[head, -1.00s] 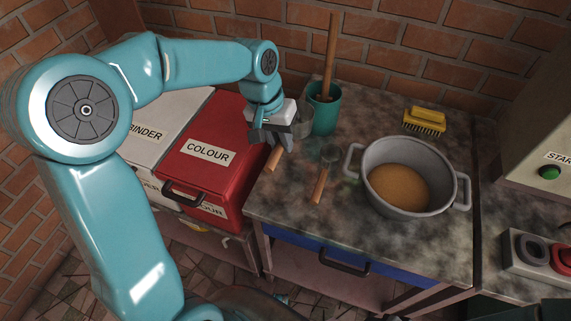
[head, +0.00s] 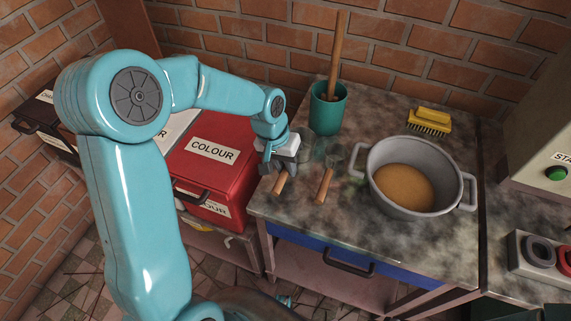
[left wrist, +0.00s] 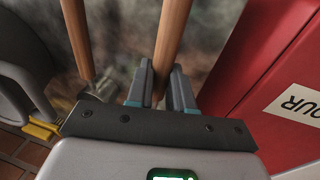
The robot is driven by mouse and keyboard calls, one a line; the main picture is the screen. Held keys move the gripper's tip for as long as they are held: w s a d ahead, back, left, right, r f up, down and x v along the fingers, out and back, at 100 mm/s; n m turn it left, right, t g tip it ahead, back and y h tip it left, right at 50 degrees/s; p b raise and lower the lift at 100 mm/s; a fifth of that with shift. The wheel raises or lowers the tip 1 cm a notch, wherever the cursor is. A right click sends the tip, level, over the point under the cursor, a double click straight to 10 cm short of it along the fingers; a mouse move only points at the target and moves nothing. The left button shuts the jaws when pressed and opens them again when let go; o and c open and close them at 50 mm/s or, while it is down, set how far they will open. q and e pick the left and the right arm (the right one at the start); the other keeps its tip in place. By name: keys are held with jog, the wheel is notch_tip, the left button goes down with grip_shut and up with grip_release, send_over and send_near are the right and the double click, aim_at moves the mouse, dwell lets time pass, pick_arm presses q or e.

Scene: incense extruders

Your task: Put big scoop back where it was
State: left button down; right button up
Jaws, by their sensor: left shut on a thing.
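My left gripper (head: 272,168) is shut on the wooden handle of the big scoop (head: 281,184). The handle (left wrist: 174,35) runs between the two fingers in the left wrist view. The scoop's see-through head (head: 308,143) shows behind the gripper, partly hidden by it. It is at or just above the worktop near its left edge; I cannot tell whether it touches. A second scoop with a wooden handle (head: 324,185) and a smaller clear head lies just to the right, roughly parallel. Its handle (left wrist: 76,38) also shows in the left wrist view. My right gripper is not in view.
A grey pot (head: 415,205) of brown powder stands right of the scoops. A teal cup (head: 327,114) with a wooden stick and a yellow brush (head: 428,121) stand behind. The red COLOUR bin (head: 215,172) adjoins the left. The worktop front is clear.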

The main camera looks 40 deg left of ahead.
pick_arm(q)
jog(key=c, duration=1)
grip_release()
jog(key=shift+w+f, duration=0.1)
jog(key=shift+f, duration=0.05)
jog(key=p+v, duration=0.1)
jog(key=v, duration=1.1)
jog(key=shift+r, duration=0.25)
